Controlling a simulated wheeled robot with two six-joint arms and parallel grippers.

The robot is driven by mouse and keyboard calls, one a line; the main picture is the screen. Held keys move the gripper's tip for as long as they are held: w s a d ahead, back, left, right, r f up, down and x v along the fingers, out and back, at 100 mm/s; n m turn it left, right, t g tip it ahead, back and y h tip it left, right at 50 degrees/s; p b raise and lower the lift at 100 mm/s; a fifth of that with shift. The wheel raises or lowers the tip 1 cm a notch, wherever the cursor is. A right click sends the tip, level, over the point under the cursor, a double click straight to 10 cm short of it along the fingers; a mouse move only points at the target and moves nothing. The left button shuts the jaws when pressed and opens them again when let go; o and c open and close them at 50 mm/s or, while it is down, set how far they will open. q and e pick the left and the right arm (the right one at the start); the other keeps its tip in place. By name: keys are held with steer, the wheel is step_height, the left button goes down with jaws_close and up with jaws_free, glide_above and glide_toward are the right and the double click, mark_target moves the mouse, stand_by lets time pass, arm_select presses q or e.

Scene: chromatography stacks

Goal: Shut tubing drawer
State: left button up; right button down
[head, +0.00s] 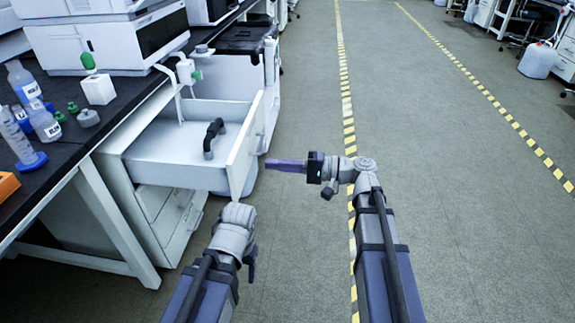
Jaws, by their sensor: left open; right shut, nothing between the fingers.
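The tubing drawer (160,142) is white and stands pulled out from under the bench, toward the aisle. Its front panel (246,146) faces right. A dark curved piece (213,138) shows at the drawer's inner side, and pale tubing (181,102) hangs down into it. My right gripper (268,164) is shut and empty, with its purple fingers pointing left at the outer face of the front panel. The fingertips are close to the panel; I cannot tell whether they touch. My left gripper (238,213) is below the drawer's near corner; its fingers are mostly hidden by the wrist.
The black bench top (95,137) carries bottles (24,82), green-capped vials and white instruments (105,42). Shut drawers (180,220) sit below the open one. A dark-topped bin (245,40) stands beyond it. The aisle floor (440,150) at right is clear.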

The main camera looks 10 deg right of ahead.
mark_target(234, 162)
steer(key=x, duration=0.8)
steer(key=shift+a, duration=0.1)
